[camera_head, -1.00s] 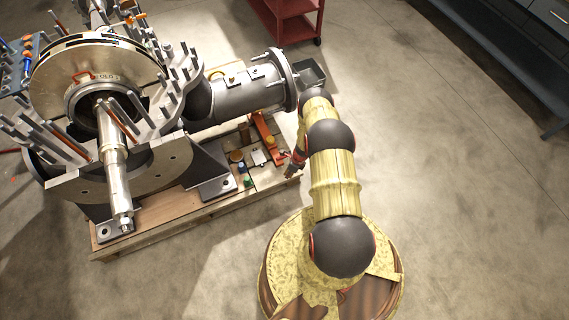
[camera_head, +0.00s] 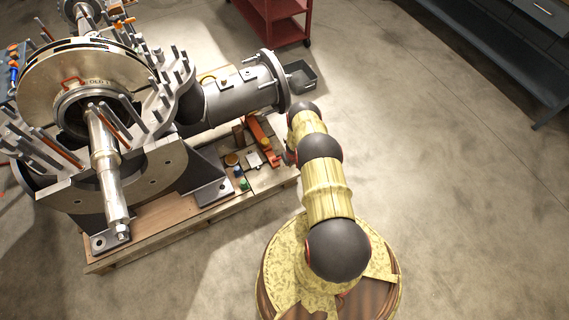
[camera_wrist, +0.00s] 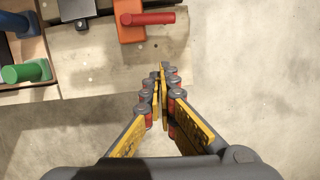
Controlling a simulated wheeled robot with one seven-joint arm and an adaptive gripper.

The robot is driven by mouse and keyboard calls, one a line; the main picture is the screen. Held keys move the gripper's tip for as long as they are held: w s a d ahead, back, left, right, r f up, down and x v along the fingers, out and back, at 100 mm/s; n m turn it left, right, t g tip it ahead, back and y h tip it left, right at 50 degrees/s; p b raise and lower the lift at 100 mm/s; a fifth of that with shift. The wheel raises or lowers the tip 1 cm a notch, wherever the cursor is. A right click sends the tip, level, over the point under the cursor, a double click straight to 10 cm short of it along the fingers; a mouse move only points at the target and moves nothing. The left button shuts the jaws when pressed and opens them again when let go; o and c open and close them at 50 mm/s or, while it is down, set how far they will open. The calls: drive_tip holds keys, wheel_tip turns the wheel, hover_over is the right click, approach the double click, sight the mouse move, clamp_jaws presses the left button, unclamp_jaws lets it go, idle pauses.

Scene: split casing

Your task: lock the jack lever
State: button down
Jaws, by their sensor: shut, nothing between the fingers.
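In the head view the orange-red part (camera_head: 262,136) lies on the wooden pallet, below the flanged pipe. I cannot tell there which piece is the lever. My gripper (camera_wrist: 160,77) is shut and empty, its fingertips together. In the wrist view it is below and right of the red lever, apart from it. In the head view my arm mostly hides the gripper.
The big open casing (camera_head: 118,180) with upright studs and the flanged pipe (camera_head: 240,97) stand on the pallet (camera_head: 205,212). A red cart (camera_head: 275,25) stands behind.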

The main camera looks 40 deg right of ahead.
sight(279, 158)
drive_tip(key=b+x, duration=0.4)
drive_tip(key=x, duration=0.1)
drive_tip(key=shift+f, duration=0.35)
drive_tip(key=shift+w+d+f+b, duration=0.1)
drive_tip(key=shift+w+f+b, duration=0.2)
drive_tip(key=shift+b, duration=0.45)
drive_tip(key=w+b, duration=0.1)
drive_tip(key=b, duration=0.2)
drive_tip(key=shift+w+d, duration=0.3)
drive_tip(key=shift+w, duration=0.1)
drive_tip(key=shift+w+d+b, duration=0.2)
drive_tip(key=shift+w+b, duration=0.55)
drive_tip(key=shift+b, duration=0.35)
drive_tip(key=shift+r, duration=0.1)
